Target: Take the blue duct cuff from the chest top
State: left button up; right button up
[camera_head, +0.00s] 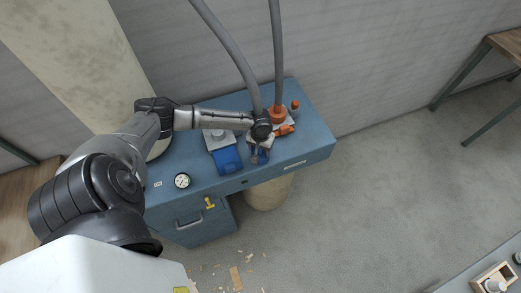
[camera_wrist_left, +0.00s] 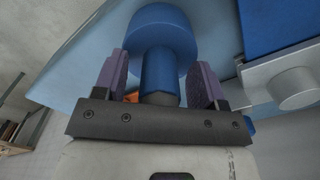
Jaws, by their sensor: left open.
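The blue duct cuff (camera_wrist_left: 160,32) has a wide round end and a narrower stem. In the left wrist view its stem (camera_wrist_left: 157,72) lies between the two purple fingers of my left gripper (camera_wrist_left: 161,72). The jaws are open, with a gap on each side of the stem. In the head view my left gripper (camera_head: 260,146) reaches down over the front part of the blue chest top (camera_head: 205,180). The cuff (camera_head: 261,158) shows only partly there, under the gripper. My right gripper is in neither view.
A blue-and-grey device (camera_head: 227,159) stands left of the gripper. An orange hose fitting (camera_head: 278,114) with grey hoses stands behind it on the right. A round gauge (camera_head: 182,180) is at the front left. The chest's right end (camera_head: 312,131) is clear.

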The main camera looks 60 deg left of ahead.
pick_arm(q)
jog(key=shift+f, duration=0.1)
jog(key=c, duration=1.1)
